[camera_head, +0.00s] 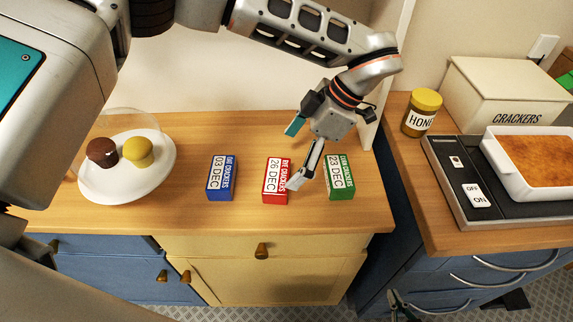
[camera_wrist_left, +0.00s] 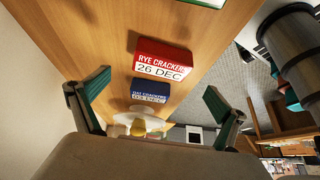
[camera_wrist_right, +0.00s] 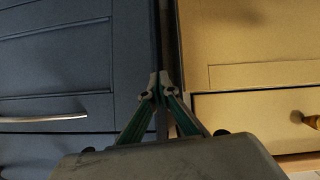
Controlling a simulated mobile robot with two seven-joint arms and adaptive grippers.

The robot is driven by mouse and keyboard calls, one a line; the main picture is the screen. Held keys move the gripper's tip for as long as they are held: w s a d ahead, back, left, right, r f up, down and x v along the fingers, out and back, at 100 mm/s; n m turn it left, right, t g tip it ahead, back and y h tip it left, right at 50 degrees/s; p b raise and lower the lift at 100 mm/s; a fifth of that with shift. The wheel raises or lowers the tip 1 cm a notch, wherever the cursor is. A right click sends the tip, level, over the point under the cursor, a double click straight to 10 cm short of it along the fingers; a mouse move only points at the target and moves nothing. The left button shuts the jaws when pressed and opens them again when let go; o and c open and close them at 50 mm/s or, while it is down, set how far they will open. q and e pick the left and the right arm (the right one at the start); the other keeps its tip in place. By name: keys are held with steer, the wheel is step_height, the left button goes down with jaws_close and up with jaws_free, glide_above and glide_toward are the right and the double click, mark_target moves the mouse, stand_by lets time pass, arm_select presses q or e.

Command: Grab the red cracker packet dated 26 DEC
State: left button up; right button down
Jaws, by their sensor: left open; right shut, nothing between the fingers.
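The red packet marked RYE CRACKERS 26 DEC (camera_head: 274,182) stands on the wooden counter between a blue and a green packet. It also shows in the left wrist view (camera_wrist_left: 165,58). My left gripper (camera_head: 294,155) is open and empty above the counter, close to the red packet. One finger overlaps the packet's right side in the head view; I cannot tell whether it touches. The blue packet 03 DEC (camera_head: 221,178) stands to the left, the green packet 23 DEC (camera_head: 341,176) to the right. My right gripper (camera_wrist_right: 155,84) is shut and empty, low in front of the cabinets.
A white plate (camera_head: 95,187) with two muffins and a clear dome stands left. On the right counter are a honey jar (camera_head: 421,112), a CRACKERS box (camera_head: 518,92), and a white baking dish (camera_head: 495,155) on a dark appliance (camera_head: 443,172). A gap separates the counters.

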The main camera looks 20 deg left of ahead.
mark_target(278, 175)
arm_select(q)
steer(key=shift+s+a+f, duration=0.15)
steer(key=shift+a+f, duration=0.05)
steer(key=shift+a, duration=0.25)
steer(key=shift+x, duration=0.85)
steer(key=f, duration=0.3)
steer(key=shift+s+a+f, duration=0.15)
steer(key=shift+s+a, duration=0.15)
steer(key=shift+a, duration=0.1)
steer(key=shift+a+f+p, duration=0.3)
steer(key=shift+a+f, duration=0.05)
steer(key=shift+f, duration=0.3)
steer(key=shift+c, duration=0.8)
steer(key=c, duration=1.2)
arm_select(e)
steer(key=shift+s+r, duration=0.25)
steer(key=shift+r, duration=0.05)
